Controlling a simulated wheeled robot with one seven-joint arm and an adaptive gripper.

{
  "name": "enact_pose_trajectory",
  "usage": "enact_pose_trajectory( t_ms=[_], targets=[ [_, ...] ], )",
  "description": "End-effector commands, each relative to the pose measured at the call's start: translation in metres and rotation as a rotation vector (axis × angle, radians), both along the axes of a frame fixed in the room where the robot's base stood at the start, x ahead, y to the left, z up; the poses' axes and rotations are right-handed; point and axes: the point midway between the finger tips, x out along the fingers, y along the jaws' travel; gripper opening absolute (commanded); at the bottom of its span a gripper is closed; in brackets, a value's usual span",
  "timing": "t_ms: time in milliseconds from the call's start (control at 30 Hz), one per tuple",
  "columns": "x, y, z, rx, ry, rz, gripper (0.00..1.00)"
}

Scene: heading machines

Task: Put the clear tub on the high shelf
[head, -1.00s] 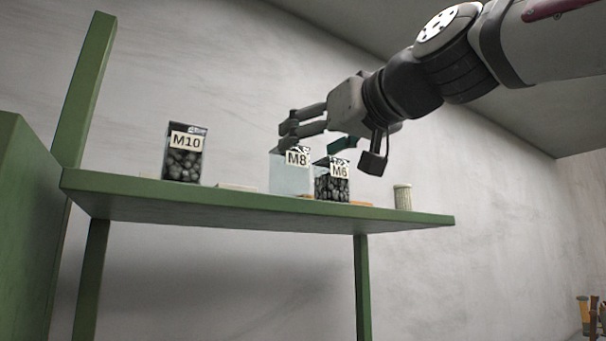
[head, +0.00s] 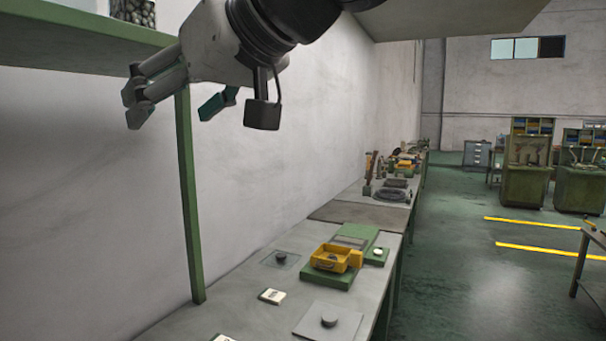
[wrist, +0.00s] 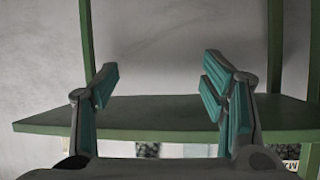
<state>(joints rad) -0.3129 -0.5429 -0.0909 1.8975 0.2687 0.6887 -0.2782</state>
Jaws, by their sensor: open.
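The green high shelf (head: 70,45) crosses the upper left of the head view. It also shows in the wrist view (wrist: 165,118), which appears upside down. A pale patch beside dark-filled tubs at the wrist view's lower edge seems to be the clear tub (wrist: 172,150), labelled M8 in the earlier head frame, standing on the shelf. Most of it is cut off, and it is out of the head view.
A dark-filled tub (head: 133,12) shows at the head view's top edge; another (wrist: 289,152) shows in the wrist view. Below is a grey workbench (head: 225,305) with a yellow bin (head: 335,258), cards and small parts. Open floor (head: 470,280) lies to the right.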

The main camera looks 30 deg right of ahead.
Motion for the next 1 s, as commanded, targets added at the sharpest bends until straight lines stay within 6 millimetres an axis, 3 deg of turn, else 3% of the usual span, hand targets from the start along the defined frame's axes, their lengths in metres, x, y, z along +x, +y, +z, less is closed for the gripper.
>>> enact_pose_trajectory(
  t_ms=[33, 200, 300, 400, 500, 600, 1000],
  targets=[
    [-0.012, -0.017, -0.046, -0.033, 0.092, -0.049, 0.66],
    [-0.065, -0.065, -0.179, -0.125, 0.380, -0.202, 0.66],
    [-0.100, -0.087, -0.238, -0.165, 0.517, -0.281, 0.66],
    [-0.128, -0.101, -0.277, -0.195, 0.613, -0.338, 0.66],
    [-0.145, -0.109, -0.298, -0.212, 0.668, -0.372, 0.66],
    [-0.151, -0.112, -0.306, -0.216, 0.688, -0.385, 0.66],
    [-0.151, -0.112, -0.306, -0.216, 0.688, -0.383, 0.66]
  ],
)
